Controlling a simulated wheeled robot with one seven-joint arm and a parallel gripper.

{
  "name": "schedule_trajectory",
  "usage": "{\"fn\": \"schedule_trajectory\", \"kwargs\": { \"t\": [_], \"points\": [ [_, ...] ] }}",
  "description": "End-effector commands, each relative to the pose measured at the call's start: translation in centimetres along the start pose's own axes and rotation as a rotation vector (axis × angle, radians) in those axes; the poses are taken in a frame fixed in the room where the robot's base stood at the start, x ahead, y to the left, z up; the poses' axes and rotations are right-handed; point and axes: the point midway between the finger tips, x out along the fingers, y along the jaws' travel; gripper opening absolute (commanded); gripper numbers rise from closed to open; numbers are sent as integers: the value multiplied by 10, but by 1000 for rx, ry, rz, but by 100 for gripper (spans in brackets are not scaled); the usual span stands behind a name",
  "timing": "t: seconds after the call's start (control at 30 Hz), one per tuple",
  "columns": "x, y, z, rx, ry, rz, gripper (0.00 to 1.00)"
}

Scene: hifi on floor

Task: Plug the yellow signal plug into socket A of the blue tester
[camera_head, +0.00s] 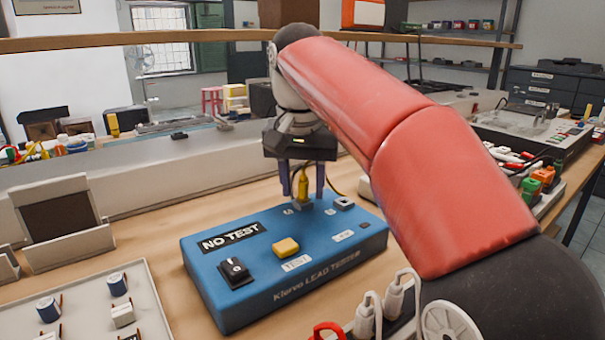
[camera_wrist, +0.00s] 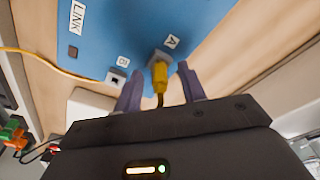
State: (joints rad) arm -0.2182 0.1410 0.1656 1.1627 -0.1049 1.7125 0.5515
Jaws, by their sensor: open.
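The blue tester (camera_head: 285,260) stands on the bench, with a "NO TEST" label, a black knob, a yellow button and sockets along its far edge. The yellow signal plug (camera_head: 303,187) stands upright at the far edge of the tester. In the wrist view the plug (camera_wrist: 160,75) is at the grey socket beside label A (camera_wrist: 171,41), apparently seated in it. Its depth in the socket is hidden. Socket B (camera_wrist: 116,77) is empty beside it. My gripper (camera_head: 305,190) is open around the plug, its fingers (camera_wrist: 158,85) apart on either side with gaps.
A yellow cable (camera_wrist: 45,54) runs over the bench on the left of the wrist view. A tray with blue and white parts (camera_head: 75,275) lies left of the tester. White plugs (camera_head: 385,300) stand at the front right. A grey stand (camera_head: 62,220) is farther left.

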Motion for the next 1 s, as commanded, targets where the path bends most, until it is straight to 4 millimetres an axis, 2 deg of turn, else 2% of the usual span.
{"fn": "schedule_trajectory", "kwargs": {
  "t": [0.3, 0.5, 0.7, 1.0],
  "points": [
    [-46, -1, -1, -1, 3, -2, 41],
    [-67, -1, -1, -1, 1, 0, 41],
    [-76, 0, 0, -1, 1, -1, 41],
    [-76, 0, 0, 0, 1, 0, 41]
  ]
}}
